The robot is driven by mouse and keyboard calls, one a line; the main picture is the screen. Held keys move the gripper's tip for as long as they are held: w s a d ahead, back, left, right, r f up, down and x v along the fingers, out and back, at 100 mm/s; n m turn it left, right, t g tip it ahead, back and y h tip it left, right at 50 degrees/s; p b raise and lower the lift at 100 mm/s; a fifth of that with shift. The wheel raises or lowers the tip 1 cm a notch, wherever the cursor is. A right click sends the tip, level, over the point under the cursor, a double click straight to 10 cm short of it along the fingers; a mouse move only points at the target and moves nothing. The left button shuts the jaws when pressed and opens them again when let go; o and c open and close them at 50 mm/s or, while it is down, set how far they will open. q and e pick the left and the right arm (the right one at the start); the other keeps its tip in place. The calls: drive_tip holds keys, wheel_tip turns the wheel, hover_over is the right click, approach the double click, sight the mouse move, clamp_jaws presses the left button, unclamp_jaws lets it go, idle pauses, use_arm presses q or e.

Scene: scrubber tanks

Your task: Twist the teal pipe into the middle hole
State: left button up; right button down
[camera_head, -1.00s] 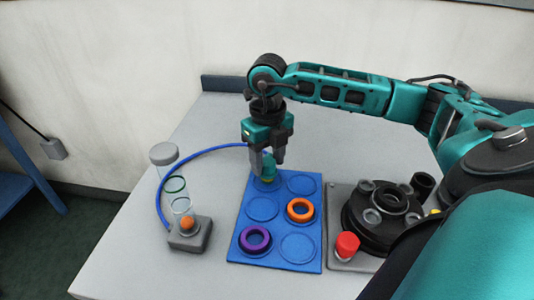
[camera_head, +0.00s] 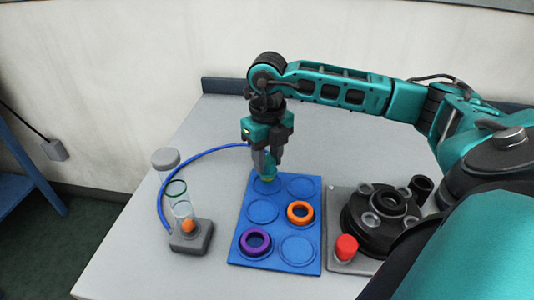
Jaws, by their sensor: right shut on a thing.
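My right gripper (camera_head: 267,164) points down over the back left recess of the blue tray (camera_head: 269,236). The black round scrubber base (camera_head: 379,231) stands to the right of the tray. It has a raised ring hole in its middle (camera_head: 389,201) and smaller ports around it. My left gripper is not in view.
An orange ring (camera_head: 300,212) and a purple ring (camera_head: 256,242) sit in the tray. A red knob (camera_head: 346,247) is at the base's front left. A clear tube stand (camera_head: 190,235) with a blue hose (camera_head: 160,200) stands left. The table behind the tray is clear.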

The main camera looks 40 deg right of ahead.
sight(268, 160)
drive_tip(key=shift+r+p, duration=1.25)
drive_tip(key=shift+r, duration=0.7)
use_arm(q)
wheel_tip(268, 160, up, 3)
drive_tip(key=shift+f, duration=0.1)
